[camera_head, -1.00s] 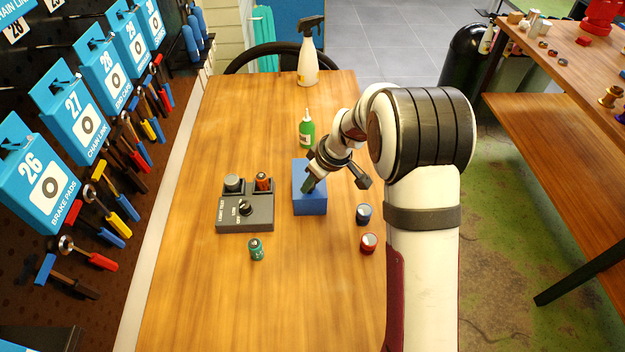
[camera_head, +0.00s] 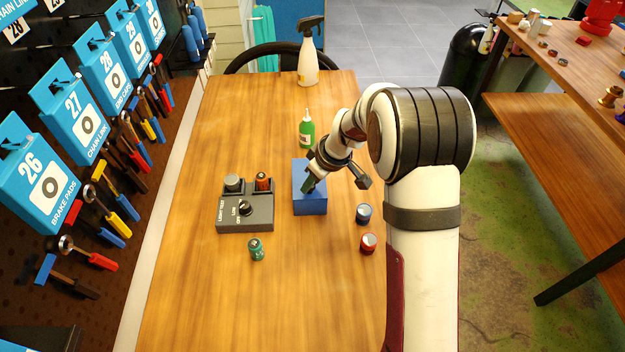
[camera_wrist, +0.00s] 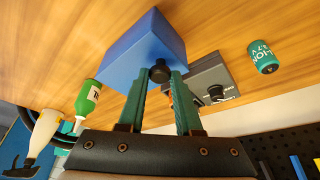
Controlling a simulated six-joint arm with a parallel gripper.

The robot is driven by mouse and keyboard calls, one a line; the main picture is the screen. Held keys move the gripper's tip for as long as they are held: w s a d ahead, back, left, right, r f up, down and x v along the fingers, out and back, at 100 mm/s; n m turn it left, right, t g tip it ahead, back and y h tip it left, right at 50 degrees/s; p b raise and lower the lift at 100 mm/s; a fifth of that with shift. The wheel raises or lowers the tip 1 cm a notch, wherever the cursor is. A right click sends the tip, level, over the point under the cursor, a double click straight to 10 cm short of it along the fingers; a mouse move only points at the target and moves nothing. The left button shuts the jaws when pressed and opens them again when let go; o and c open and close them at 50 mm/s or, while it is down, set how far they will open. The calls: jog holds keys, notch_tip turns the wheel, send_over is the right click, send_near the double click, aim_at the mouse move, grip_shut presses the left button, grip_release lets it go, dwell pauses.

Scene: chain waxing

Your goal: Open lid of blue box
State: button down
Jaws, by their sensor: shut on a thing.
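The blue box (camera_head: 310,203) stands on the wooden table, right of the grey light-test box, and its lid looks closed. In the wrist view the blue box (camera_wrist: 140,50) has a round black knob (camera_wrist: 159,72) on the side facing my gripper. My gripper (camera_wrist: 159,80) has its two green fingertips on either side of this knob, shut on it. In the head view my gripper (camera_head: 311,184) is at the box's top and partly hides it.
The grey light-test box (camera_head: 245,218) and a teal battery (camera_head: 256,249) are to the left. A green bottle (camera_head: 307,130) and a spray bottle (camera_head: 308,62) stand behind. Two small cylinders, one dark (camera_head: 363,214) and one red (camera_head: 368,243), are to the right. The table's front is clear.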

dwell(0.3)
jog(key=s, duration=1)
jog(key=c, duration=0.6)
grip_release()
jog(key=v, duration=1.6)
jog(key=shift+w, duration=0.1)
